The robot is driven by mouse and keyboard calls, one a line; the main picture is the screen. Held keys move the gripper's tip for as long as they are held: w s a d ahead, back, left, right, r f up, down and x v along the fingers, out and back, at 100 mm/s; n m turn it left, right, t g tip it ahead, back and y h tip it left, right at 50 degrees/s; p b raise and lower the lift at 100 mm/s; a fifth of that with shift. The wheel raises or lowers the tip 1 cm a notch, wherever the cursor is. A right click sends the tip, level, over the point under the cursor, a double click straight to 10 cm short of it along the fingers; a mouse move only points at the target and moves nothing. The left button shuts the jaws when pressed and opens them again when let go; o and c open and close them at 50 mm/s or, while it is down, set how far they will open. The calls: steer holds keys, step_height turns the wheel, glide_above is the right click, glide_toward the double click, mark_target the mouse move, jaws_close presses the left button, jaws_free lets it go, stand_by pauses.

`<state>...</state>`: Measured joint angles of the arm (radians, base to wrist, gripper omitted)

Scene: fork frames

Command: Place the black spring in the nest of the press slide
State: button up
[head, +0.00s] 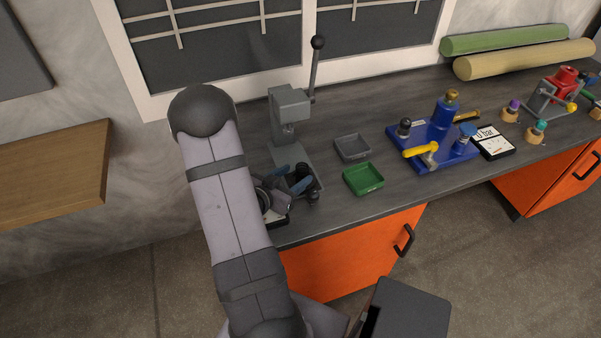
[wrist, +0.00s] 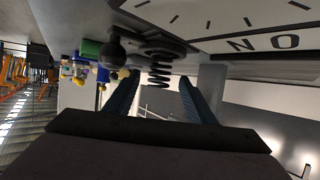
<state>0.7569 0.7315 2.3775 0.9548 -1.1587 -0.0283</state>
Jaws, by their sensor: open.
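My gripper (head: 295,179) is open at the foot of the grey press (head: 290,106), its blue fingers spread. In the wrist view, which looks upside down, the black spring (wrist: 160,72) shows between and beyond the two fingertips, with a gap on each side. It is upright, one end at a wider dark round part (wrist: 170,45) that looks like the nest of the slide. How deep it sits there I cannot tell. A black ball knob (wrist: 113,52) is beside it; the knob also shows in the head view (head: 313,196). My arm and gripper hide part of the slide.
A grey tray (head: 352,148) and a green tray (head: 363,179) stand right of the press, both empty. A blue fixture (head: 440,140) is farther right. A white card (wrist: 225,18) with dark marks lies close to the spring. The press lever (head: 314,72) points up.

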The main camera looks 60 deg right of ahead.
steer(key=v, duration=0.7)
